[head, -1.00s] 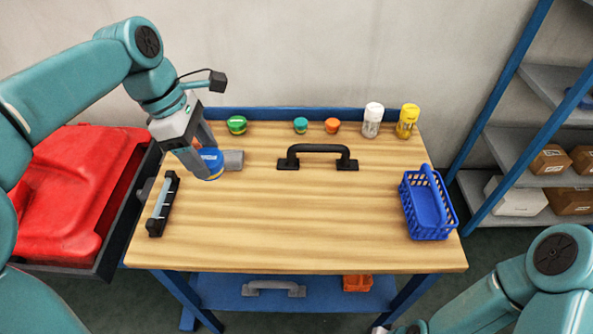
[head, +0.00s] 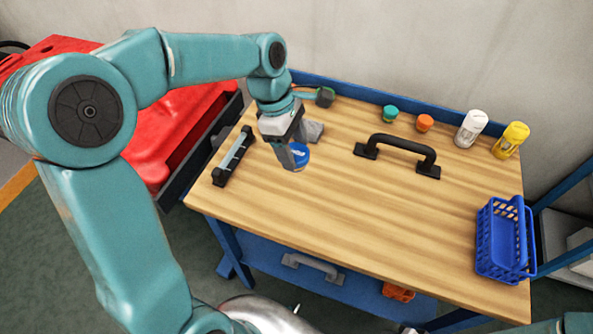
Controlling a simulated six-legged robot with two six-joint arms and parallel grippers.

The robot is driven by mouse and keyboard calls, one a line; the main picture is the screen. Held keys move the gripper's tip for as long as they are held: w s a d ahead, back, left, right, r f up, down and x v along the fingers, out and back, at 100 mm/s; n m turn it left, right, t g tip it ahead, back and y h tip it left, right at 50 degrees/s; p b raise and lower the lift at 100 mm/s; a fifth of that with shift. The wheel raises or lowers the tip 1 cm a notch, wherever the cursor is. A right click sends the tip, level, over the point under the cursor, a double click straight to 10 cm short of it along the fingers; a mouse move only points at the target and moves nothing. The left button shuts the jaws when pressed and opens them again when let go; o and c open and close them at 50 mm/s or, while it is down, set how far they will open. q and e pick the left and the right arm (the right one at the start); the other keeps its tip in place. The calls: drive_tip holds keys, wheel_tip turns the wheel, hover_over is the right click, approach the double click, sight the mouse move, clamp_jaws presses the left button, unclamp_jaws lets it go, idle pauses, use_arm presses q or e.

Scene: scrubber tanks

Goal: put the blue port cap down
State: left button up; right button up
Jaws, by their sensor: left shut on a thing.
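The blue port cap (head: 300,154) is in the head view, on or just above the left part of the wooden table top; I cannot tell whether it touches the wood. My left gripper (head: 293,160) reaches down from above and is shut on the cap, its fingers covering the cap's left side. My right gripper is not in view.
A black handle (head: 398,152) is fixed on the table (head: 370,215). Green (head: 390,113) and orange (head: 424,123) caps, white (head: 471,128) and yellow (head: 511,139) bottles stand along the back. A blue basket (head: 505,240) is at right. The front middle is clear.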

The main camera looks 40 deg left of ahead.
use_arm(q)
wheel_tip(320, 180, down, 5)
drive_tip(key=shift+w+a, duration=0.1)
drive_tip(key=shift+w, duration=0.05)
wheel_tip(320, 180, down, 4)
drive_tip(key=shift+f, duration=0.25)
drive_tip(key=shift+r, duration=0.15)
drive_tip(key=o, duration=1.2)
drive_tip(key=shift+f+b, duration=0.2)
drive_tip(key=shift+b, duration=0.1)
drive_tip(key=shift+r, duration=0.1)
